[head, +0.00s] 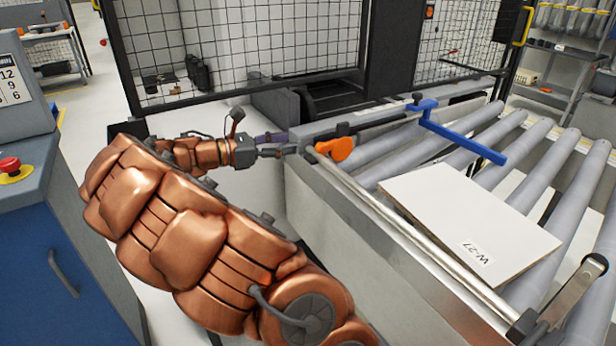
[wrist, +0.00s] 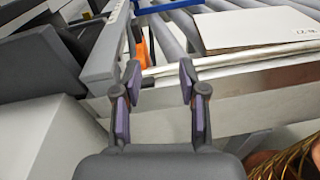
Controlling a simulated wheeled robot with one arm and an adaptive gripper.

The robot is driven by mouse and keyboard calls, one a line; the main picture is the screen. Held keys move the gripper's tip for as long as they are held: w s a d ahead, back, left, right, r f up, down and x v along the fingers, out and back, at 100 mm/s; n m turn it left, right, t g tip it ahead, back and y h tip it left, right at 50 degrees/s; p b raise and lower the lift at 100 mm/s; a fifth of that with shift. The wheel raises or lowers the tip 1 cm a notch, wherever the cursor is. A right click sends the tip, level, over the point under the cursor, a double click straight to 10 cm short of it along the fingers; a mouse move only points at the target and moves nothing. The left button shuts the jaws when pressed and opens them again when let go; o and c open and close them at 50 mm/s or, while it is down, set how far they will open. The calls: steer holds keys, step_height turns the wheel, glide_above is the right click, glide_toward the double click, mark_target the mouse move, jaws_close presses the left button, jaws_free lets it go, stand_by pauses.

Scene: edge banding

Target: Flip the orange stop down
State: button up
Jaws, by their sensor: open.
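The orange stop (head: 335,148) is a flat orange piece at the near left end of the roller conveyor, beside the metal rail. In the wrist view the orange stop (wrist: 142,52) shows ahead of my fingers, partly hidden behind the left finger and a dark bar. My gripper (head: 290,146) is just left of the stop in the head view, pointing toward it. In the wrist view my gripper (wrist: 158,80) has its two fingers apart with nothing between them. I cannot tell whether a finger touches the stop.
A white panel marked W-27 (head: 470,222) lies on the grey rollers (head: 540,150). A blue bar (head: 460,135) crosses above the rollers. A metal rail (head: 400,230) runs along the near side. A mesh fence (head: 240,45) stands behind, and a blue cabinet (head: 65,270) stands at left.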

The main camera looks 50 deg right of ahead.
steer(key=s+a+m+y+p, duration=0.1)
steer(key=s+a+m+y, duration=0.2)
steer(key=s, duration=0.4)
steer(key=s+a+m+y+p, duration=0.2)
steer(key=s+a+m+y, duration=0.1)
steer(key=s, duration=0.4)
steer(key=shift+a+f+m+t, duration=0.15)
steer(key=shift+a+m+t, duration=0.15)
steer(key=shift+a+m, duration=0.15)
steer(key=shift+p, duration=0.3)
steer(key=s+a+f+m+t+y+p, duration=0.1)
steer(key=s+a+f+m+y+p, duration=0.1)
steer(key=s+a+y, duration=0.2)
steer(key=s+a+f+m+t+y+p, duration=0.1)
steer(key=s+a+y, duration=0.4)
steer(key=a, duration=1.5)
steer(key=s+m+t+p, duration=0.1)
steer(key=s+m+p, duration=0.1)
steer(key=s, duration=0.2)
steer(key=shift+s+a+f+t+y+p, duration=0.3)
steer(key=shift+s+f+p, duration=0.05)
steer(key=shift+s+f, duration=0.05)
steer(key=shift+d+m, duration=0.15)
steer(key=shift+m, duration=0.2)
